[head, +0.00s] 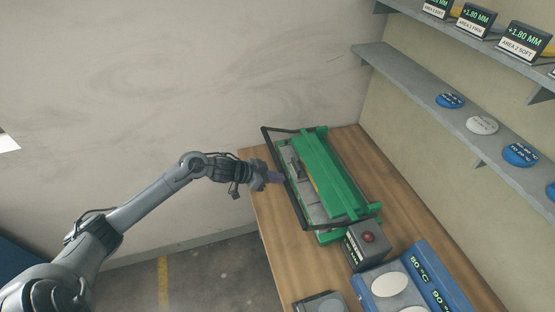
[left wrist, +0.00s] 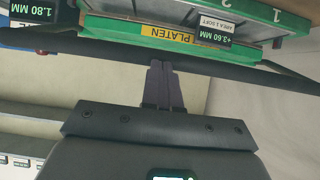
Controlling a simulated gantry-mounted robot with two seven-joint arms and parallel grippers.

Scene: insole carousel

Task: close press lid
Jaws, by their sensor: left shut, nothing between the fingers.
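The green press (head: 335,180) stands on the wooden bench in the head view, with grey plates showing along its left side. A black bar frame (head: 292,200) runs along the press's left side and around its ends. I cannot tell how far the lid is tilted. My left gripper (head: 280,179) is shut and empty, its tips at the bar's left side. In the left wrist view the shut fingers (left wrist: 163,75) point at the black bar (left wrist: 110,50), with the green press edge and yellow "PLATEN" label (left wrist: 180,34) beyond. Whether the fingers touch the bar is unclear. My right gripper is out of view.
A dark box with a red button (head: 368,238) stands at the press's near end. A blue unit with white ovals (head: 437,268) is nearer, at the right. Shelves (head: 430,85) with discs and labels line the right wall. Bare bench (head: 271,235) shows left of the press.

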